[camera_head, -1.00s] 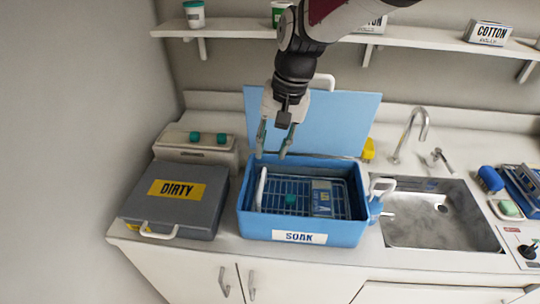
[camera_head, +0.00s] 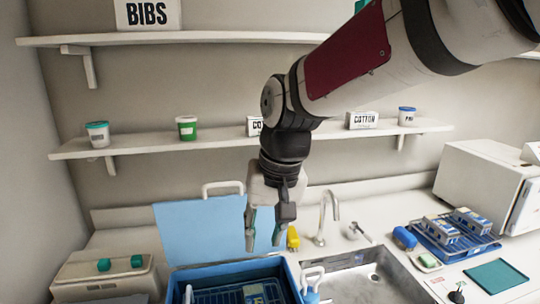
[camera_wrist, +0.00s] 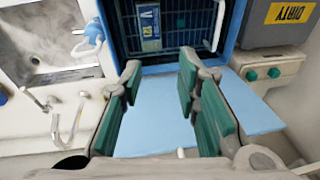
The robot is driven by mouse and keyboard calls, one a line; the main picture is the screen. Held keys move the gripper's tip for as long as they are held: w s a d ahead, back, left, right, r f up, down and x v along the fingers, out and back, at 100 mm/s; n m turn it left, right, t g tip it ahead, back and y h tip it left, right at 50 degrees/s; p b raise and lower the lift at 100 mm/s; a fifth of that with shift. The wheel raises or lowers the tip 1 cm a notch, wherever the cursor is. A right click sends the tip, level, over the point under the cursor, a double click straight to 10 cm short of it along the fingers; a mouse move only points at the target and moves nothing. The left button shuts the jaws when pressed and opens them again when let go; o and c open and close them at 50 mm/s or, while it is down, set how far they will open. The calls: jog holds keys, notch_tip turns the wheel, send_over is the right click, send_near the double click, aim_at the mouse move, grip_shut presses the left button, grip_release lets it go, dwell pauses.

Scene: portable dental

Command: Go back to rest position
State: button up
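My gripper (camera_head: 264,238) hangs pointing down above the back of the blue soak tub (camera_head: 225,273), in front of its raised light-blue lid (camera_head: 195,225). Its two green-padded fingers are apart with nothing between them. In the wrist view the open fingers (camera_wrist: 158,110) show over the light-blue lid (camera_wrist: 255,105), with the tub's wire basket (camera_wrist: 185,25) beyond. A blue-labelled pack (camera_wrist: 149,28) lies in the basket. My arm reaches in from the upper right of the head view.
A sink (camera_head: 350,284) with a tap (camera_head: 328,215) is right of the tub. A blue rack (camera_head: 450,240) and a white machine (camera_head: 485,185) stand farther right. Shelves (camera_head: 330,132) run along the back wall behind my arm. A grey DIRTY box (camera_wrist: 275,32) shows in the wrist view.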

jog(key=s+d+r+m+t+h, duration=0.1)
jog(key=s+d+t, duration=0.1)
jog(key=s+d, duration=0.6)
jog(key=s+d+r+m+t+h, duration=0.1)
jog(key=s+d, duration=0.7)
jog(key=d, duration=0.4)
jog(key=shift+d+r+t, duration=0.25)
jog(key=shift+d+t, duration=0.05)
jog(key=shift+t, duration=0.1)
